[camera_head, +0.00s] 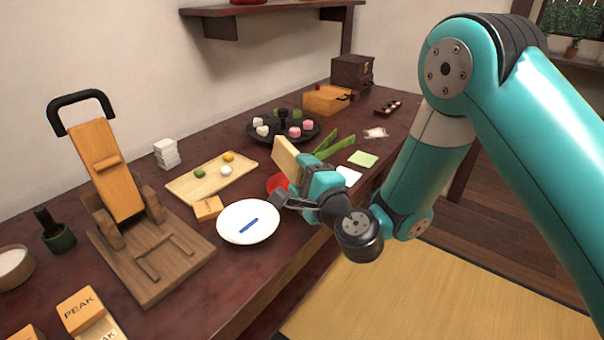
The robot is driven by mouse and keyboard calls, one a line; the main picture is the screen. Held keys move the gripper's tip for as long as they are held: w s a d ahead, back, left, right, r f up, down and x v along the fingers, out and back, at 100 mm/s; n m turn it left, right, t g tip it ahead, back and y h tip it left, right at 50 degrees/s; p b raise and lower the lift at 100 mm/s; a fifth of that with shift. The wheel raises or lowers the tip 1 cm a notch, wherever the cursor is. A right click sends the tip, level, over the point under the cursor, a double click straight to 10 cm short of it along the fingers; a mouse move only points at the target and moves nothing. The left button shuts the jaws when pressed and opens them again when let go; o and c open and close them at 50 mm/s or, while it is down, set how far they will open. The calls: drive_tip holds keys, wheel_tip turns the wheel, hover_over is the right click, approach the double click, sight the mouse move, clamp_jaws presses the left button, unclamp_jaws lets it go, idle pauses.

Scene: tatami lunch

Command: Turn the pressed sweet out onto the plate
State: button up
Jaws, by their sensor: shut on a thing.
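The white plate (232,234) lies on the dark red table, with a short blue bar-shaped mark in its middle; no sweet shows on it. My gripper (290,188) is just right of the plate, above the table edge. It is shut on a pale wooden mould (286,158), which stands up tilted beyond the teal gripper body. One dark finger points left over the plate's right rim. The mould's hollow and any pressed sweet in it are hidden from this view.
A red dish (277,183) is partly hidden behind my gripper. A small wooden block (208,208) sits close behind the plate. A tray (185,189) with several small sweets lies beyond. A wooden press (122,180) stands left. Green leaves (335,146) lie behind my gripper.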

drive_tip(key=n+p, duration=0.1)
drive_tip(key=n, duration=0.1)
drive_tip(key=r+n+p, duration=0.1)
drive_tip(key=n, duration=0.1)
drive_tip(key=n+p, duration=0.2)
drive_tip(key=shift+s+a+r, duration=0.1)
drive_tip(key=shift+a+r, duration=0.1)
drive_tip(key=shift+a, duration=0.1)
drive_tip(key=n+p, duration=0.9)
drive_tip(key=p, duration=0.2)
drive_tip(key=r+n+h+p, duration=0.1)
drive_tip(key=n+p, duration=0.4)
drive_tip(key=shift+d+r+n, duration=0.1)
drive_tip(key=shift+d+n, duration=0.2)
drive_tip(key=shift+d, duration=0.1)
drive_tip(key=shift+w, duration=0.2)
